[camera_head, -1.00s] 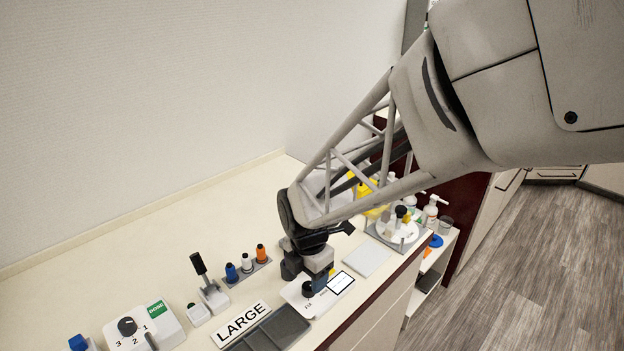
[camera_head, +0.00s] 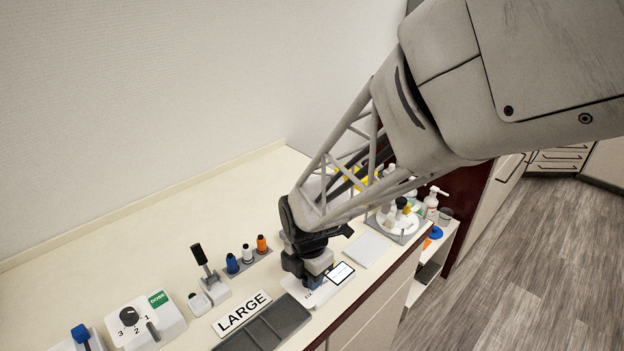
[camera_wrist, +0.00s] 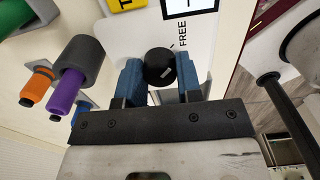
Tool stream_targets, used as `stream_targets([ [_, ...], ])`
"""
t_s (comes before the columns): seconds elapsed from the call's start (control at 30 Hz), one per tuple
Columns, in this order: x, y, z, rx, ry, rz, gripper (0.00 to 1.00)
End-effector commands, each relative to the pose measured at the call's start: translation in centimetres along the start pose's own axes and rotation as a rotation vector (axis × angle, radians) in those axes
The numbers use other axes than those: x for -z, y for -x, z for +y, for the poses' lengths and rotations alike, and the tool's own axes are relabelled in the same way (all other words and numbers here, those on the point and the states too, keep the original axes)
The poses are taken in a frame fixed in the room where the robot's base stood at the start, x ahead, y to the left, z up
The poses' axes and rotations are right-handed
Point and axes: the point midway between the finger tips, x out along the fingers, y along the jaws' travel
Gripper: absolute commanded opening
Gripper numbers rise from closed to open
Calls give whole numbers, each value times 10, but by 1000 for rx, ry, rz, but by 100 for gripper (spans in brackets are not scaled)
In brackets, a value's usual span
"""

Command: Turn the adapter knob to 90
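The black adapter knob (camera_wrist: 160,66) sits on a white plate (camera_wrist: 193,50) marked "FREE", with a small screen (camera_wrist: 190,4) beyond it in the wrist view. A short light mark shows on the knob's top. My gripper (camera_wrist: 160,75) has its two blue fingers on either side of the knob, very close to it; whether they press on it I cannot tell. In the head view my gripper (camera_head: 308,280) is down at the white plate, beside the screen (camera_head: 341,273), and hides the knob. No angle on the screen is readable.
Left of my gripper stand a rack with blue, white and orange pegs (camera_head: 262,244), a lever (camera_head: 200,257), a dial box (camera_head: 150,318) and a "LARGE" sign (camera_head: 242,314) by a grey tray (camera_head: 268,330). A bottle tray (camera_head: 400,232) stands right. The counter behind is clear.

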Motion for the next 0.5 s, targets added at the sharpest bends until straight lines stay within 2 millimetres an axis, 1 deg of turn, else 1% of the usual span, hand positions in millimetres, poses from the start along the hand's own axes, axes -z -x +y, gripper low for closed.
stream_targets([
  [0.27, 0, 0, 0, 0, -10, 0, 9],
  [0.5, 0, 0, 0, 0, -78, 0, 9],
])
